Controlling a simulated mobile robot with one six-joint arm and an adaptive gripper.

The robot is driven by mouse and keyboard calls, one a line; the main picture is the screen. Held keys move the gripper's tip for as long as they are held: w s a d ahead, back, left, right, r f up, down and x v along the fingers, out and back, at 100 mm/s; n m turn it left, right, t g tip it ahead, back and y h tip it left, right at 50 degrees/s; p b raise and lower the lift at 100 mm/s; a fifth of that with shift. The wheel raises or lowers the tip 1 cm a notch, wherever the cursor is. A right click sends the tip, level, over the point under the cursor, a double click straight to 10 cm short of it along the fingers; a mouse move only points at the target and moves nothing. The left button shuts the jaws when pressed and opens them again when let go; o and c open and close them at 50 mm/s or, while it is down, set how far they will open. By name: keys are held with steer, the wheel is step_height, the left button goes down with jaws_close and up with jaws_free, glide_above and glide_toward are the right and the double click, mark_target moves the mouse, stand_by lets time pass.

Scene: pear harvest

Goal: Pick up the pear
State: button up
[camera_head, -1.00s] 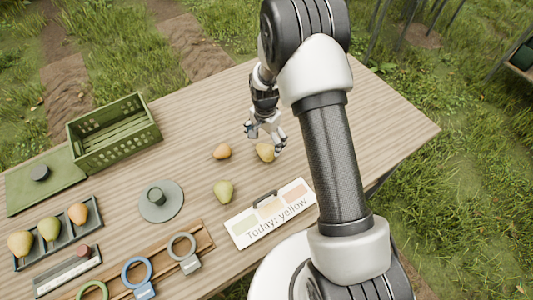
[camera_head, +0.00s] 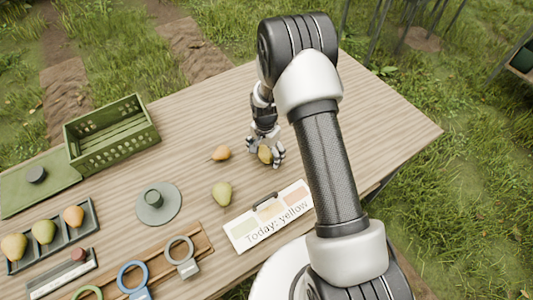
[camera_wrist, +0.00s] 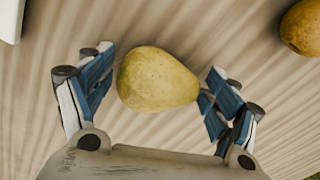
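The yellow pear (camera_head: 264,156) lies on the wooden table, partly hidden by my gripper (camera_head: 266,151). In the wrist view the yellow pear (camera_wrist: 155,80) lies on its side between the two blue-padded fingers of my gripper (camera_wrist: 160,78). The fingers are spread apart. A gap shows on the left; on the right the narrow end is close to the pads, and I cannot tell if they touch. An orange-brown pear (camera_head: 221,153) lies to the left, and a green pear (camera_head: 222,194) lies nearer my base. A sign (camera_head: 269,216) reads "Today: yellow".
A green crate (camera_head: 112,134) stands at the back left. A tray (camera_head: 52,240) with three pears is at the far left. A grey-green disc (camera_head: 158,204) and a wooden rack with rings (camera_head: 178,258) lie nearby. The table's right side is clear.

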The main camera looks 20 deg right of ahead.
steer(key=c, duration=0.9)
steer(key=shift+c, duration=0.4)
steer(key=shift+r, duration=0.2)
